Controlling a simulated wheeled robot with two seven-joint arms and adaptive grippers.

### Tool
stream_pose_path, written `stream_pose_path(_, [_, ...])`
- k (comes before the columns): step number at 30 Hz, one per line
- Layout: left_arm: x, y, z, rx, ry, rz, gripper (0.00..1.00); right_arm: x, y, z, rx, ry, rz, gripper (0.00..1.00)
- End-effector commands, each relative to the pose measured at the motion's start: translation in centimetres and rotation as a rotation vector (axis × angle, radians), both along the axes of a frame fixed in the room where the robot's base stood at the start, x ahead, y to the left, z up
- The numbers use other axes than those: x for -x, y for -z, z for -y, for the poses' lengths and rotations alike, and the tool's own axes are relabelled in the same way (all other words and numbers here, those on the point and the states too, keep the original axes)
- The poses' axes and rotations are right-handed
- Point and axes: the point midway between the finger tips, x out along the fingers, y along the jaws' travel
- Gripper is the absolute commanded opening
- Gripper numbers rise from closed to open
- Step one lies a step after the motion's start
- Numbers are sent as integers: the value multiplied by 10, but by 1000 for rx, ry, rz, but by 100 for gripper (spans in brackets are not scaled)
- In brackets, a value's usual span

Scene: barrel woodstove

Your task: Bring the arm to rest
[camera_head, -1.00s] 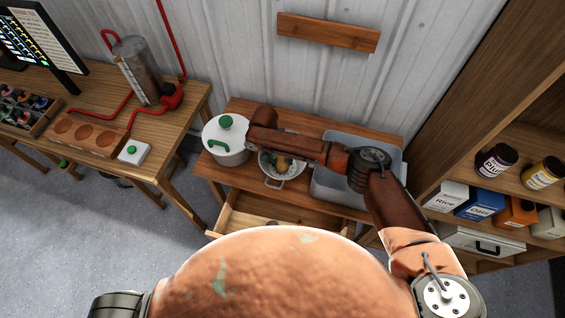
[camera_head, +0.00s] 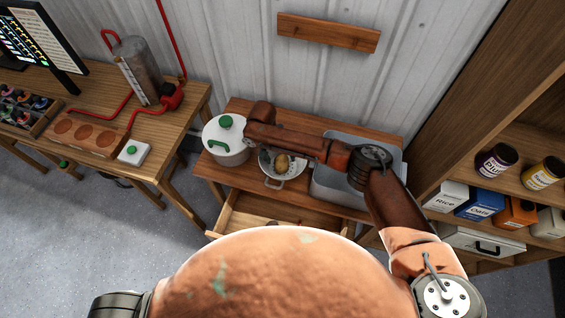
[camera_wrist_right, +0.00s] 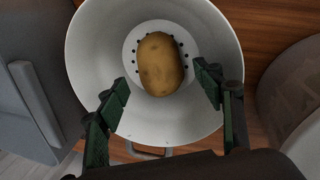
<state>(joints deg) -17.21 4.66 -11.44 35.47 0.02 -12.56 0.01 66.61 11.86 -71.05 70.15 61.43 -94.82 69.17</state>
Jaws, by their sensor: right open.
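My right arm reaches in from the right in the head view, its forearm crossing above the low wooden table. My right gripper (camera_wrist_right: 160,82) shows in the wrist view with its green-padded fingers spread apart and nothing held between them. Below it a brown potato (camera_wrist_right: 162,64) lies on the perforated bottom of a white colander (camera_wrist_right: 90,52). The potato (camera_head: 283,161) and colander (camera_head: 272,182) also show in the head view, partly behind my forearm. The right fingers are hard to make out in the head view. My left gripper is not in view.
A white pot with a green knob (camera_head: 226,138) stands left of the colander. A grey basin (camera_head: 325,190) is on its right, under my arm. An open drawer (camera_head: 250,215) sits below. Shelves with jars and boxes (camera_head: 445,198) stand at right.

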Motion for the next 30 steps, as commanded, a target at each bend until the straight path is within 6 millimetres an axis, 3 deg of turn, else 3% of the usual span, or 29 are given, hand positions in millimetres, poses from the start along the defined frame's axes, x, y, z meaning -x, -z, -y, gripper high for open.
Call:
stream_pose_path(9, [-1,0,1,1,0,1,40,-1,-65,-14,-2,1,1,61])
stream_pose_path(15, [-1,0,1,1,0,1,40,-1,-89,-19,0,0,1,61])
stream_pose_path(30, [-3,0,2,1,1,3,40,0,-95,-21,1,-2,0,61])
